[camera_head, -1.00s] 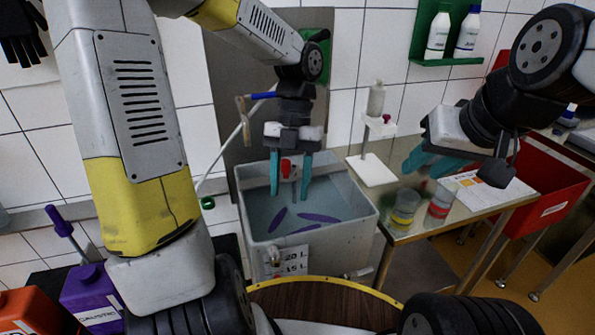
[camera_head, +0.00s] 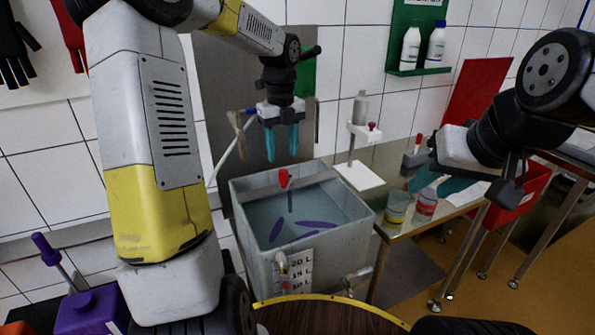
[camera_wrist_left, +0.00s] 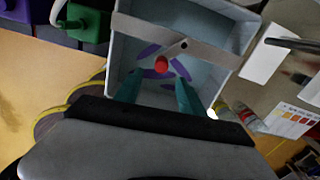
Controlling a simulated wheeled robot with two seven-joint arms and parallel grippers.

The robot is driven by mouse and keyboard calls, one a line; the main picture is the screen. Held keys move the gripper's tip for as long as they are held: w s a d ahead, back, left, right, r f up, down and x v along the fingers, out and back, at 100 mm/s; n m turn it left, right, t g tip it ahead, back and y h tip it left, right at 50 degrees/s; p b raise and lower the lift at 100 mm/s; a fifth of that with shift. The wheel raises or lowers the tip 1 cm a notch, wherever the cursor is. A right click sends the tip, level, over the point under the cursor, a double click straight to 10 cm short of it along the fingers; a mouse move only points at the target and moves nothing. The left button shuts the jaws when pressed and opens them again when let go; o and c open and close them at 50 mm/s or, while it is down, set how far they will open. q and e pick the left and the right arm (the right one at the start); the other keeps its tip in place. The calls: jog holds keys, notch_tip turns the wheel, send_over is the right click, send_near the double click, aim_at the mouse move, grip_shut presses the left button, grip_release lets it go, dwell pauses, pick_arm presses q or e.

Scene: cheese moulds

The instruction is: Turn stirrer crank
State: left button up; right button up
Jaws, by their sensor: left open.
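The stirrer crank shows a red knob (camera_head: 284,178) on a thin dark shaft that goes down into the grey vat (camera_head: 362,219). The vat holds bluish liquid with several purple paddle shapes (camera_head: 276,226) in it. My left gripper (camera_head: 282,143) is open with teal fingers, above the vat and a little behind and above the knob, apart from it. In the left wrist view the red knob (camera_wrist_left: 161,64) lies beyond and between the open fingertips (camera_wrist_left: 157,85). My right gripper (camera_head: 430,178) is at the right over the side table; its finger gap is hard to make out.
The side table (camera_head: 449,217) holds a white stand (camera_head: 357,176), two small jars (camera_head: 396,207) and a colour sheet. A red bin (camera_head: 532,185) stands at the right. A purple container (camera_head: 85,312) is at the lower left. Bottles (camera_head: 411,47) sit on a green wall shelf.

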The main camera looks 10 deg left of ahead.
aim_at(283, 170)
pick_arm(q)
jog(key=shift+w+f, duration=0.25)
jog(key=shift+f, duration=0.1)
notch_tip(283, 170, down, 7)
jog(key=shift+s, duration=0.1)
jog(key=shift+c, duration=0.5)
grip_shut()
jog(key=shift+r, duration=0.1)
dwell(0.7)
